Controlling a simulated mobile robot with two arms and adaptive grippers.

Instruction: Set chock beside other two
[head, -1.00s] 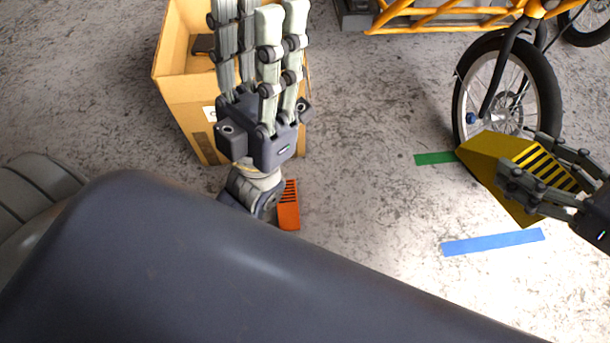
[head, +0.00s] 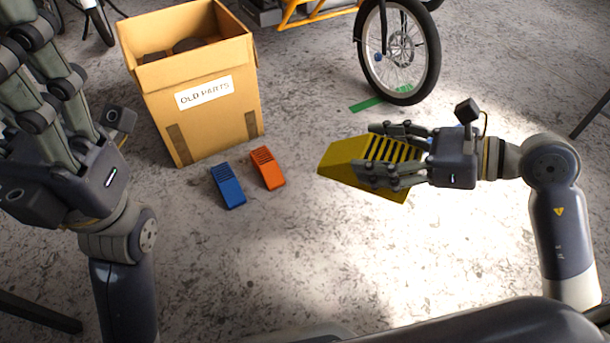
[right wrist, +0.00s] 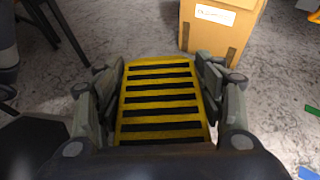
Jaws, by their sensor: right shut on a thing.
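The yellow chock (head: 343,157) with black stripes is held tilted above the floor in my right gripper (head: 380,156), whose fingers are shut on its two sides. Its striped face (right wrist: 160,100) fills the middle of the right wrist view between the fingers. The blue chock (head: 228,186) and the orange chock (head: 267,168) lie side by side on the floor, left of the held chock and apart from it. My left gripper (head: 45,90) is at the upper left; its fingertips are cut off by the frame, so its opening is unclear.
A cardboard box (head: 212,125) labelled OLD PARTS stands just behind the two floor chocks, with dark things inside. A bike wheel (head: 397,50) stands at the back, near green tape (head: 366,104). The floor right of the orange chock is clear.

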